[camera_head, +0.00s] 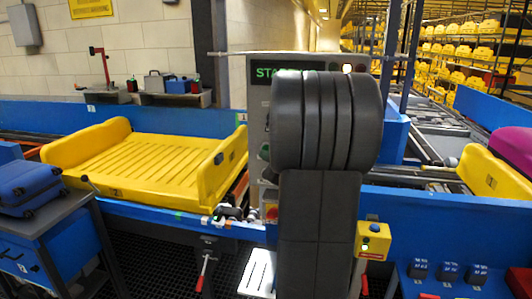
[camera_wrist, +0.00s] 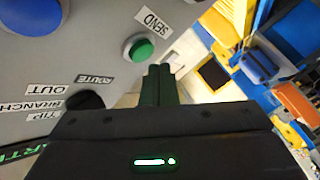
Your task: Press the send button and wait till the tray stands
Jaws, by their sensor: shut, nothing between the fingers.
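The send button (camera_wrist: 139,48) is a green round button on a grey panel (camera_wrist: 85,55), beside a "SEND" label in the wrist view. My gripper (camera_wrist: 158,72) is shut and empty. Its fingertips appear just beside the button in the picture; I cannot tell whether they touch it. The yellow tray (camera_head: 150,152) lies level on the conveyor at the left in the head view. In that view my arm hides most of the panel (camera_head: 256,118) and my gripper; a display reading "STA…" shows at its top.
A black route knob (camera_wrist: 85,100) and a blue button (camera_wrist: 32,12) are on the same panel. A blue suitcase (camera_head: 28,187) rests on a stand at the left. Another yellow tray (camera_head: 490,172) is at the right.

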